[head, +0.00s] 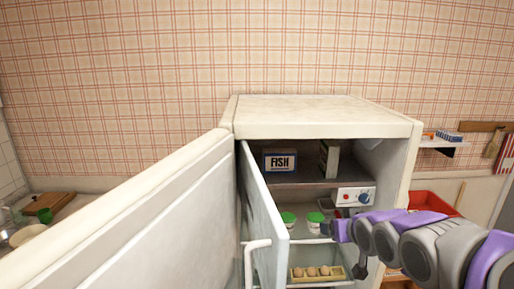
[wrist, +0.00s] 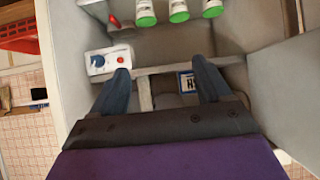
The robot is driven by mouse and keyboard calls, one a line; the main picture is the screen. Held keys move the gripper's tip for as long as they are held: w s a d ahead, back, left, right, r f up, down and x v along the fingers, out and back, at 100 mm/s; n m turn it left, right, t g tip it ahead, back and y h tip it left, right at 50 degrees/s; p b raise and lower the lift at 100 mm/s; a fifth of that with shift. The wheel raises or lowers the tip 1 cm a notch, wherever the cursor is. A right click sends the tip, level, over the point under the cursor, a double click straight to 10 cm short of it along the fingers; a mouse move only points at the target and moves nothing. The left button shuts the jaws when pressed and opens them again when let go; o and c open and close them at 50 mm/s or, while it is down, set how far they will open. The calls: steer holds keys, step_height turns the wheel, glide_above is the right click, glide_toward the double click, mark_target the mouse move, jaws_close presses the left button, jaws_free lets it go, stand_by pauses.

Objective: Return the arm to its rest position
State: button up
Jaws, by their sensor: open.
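My arm reaches in from the lower right in the head view, and my gripper (head: 343,247) is at the front of the open fridge (head: 325,115), beside its control panel (head: 354,196). In the wrist view, whose picture looks turned over, my gripper (wrist: 164,80) has its two dark fingers spread apart. Nothing is held between them. The control panel also shows in the wrist view (wrist: 109,60) by the left fingertip. The fish box (head: 280,161) stands in the top compartment and shows partly behind the right finger in the wrist view (wrist: 186,84).
The large outer door (head: 130,215) and a thin inner door (head: 262,215) stand open on the left. Green-lidded jars (head: 288,219) and an egg tray (head: 317,274) sit inside the fridge. A red crate (head: 432,202) is to the right, close behind my arm.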

steer(key=s+a+f+g, duration=0.2)
steer(key=s+f+g, duration=0.1)
steer(key=s, duration=1)
steer(key=s+a+f+g, duration=0.3)
steer(key=s+f+g, duration=0.1)
steer(key=s, duration=0.9)
steer(key=s+a+f+m+g+h, duration=0.1)
steer(key=s+f+g, duration=0.3)
steer(key=s, duration=0.9)
steer(key=shift+s+a+f+g, duration=0.25)
steer(key=shift+s+a+g, duration=0.15)
steer(key=shift+a+g, duration=0.4)
